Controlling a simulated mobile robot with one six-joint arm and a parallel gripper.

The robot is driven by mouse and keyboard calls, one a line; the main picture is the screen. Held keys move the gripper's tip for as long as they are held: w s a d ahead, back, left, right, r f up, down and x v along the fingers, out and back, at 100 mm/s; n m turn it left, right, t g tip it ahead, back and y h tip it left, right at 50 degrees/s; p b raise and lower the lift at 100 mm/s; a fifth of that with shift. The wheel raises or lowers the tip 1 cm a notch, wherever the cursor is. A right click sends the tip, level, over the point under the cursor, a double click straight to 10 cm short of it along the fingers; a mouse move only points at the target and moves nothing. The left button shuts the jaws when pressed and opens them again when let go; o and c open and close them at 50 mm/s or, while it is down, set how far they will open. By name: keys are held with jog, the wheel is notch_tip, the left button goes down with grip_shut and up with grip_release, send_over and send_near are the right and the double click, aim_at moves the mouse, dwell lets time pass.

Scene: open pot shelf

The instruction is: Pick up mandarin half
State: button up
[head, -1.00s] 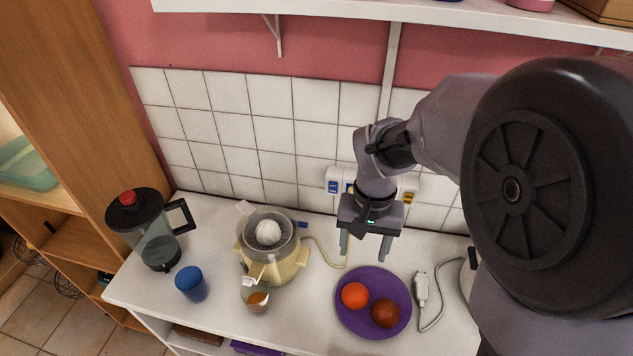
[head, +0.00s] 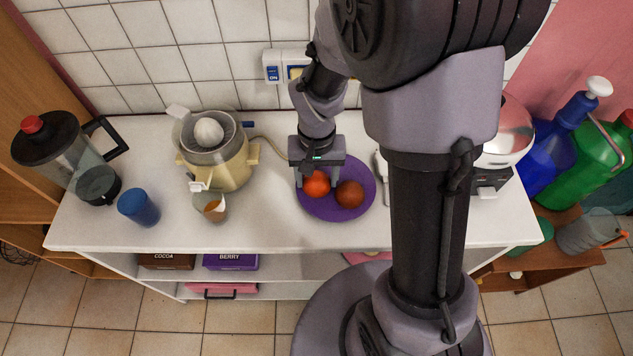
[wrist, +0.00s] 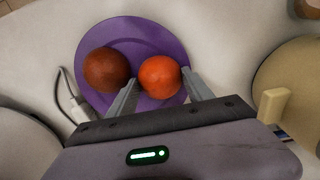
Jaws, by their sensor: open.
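Two round fruit pieces sit on a purple plate (head: 331,212) on the white counter. The bright orange one (head: 317,185), which looks like the mandarin half, is on the left in the head view; it also shows in the wrist view (wrist: 159,76). The darker red-brown one (head: 350,194) is to its right, and is at the left in the wrist view (wrist: 106,69). My gripper (wrist: 161,88) is open, with one finger on either side of the orange piece. In the head view my gripper (head: 318,184) is over the plate. Whether the fingers touch the orange piece cannot be told.
A cream citrus juicer (head: 228,172) stands left of the plate, with a small cup (head: 215,210) in front. A blue cup (head: 138,207) and a blender jug (head: 75,165) stand farther left. A scale-like appliance (head: 490,180) is to the right.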

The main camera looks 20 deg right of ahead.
jog(key=c, duration=0.9)
jog(key=shift+r, duration=0.1)
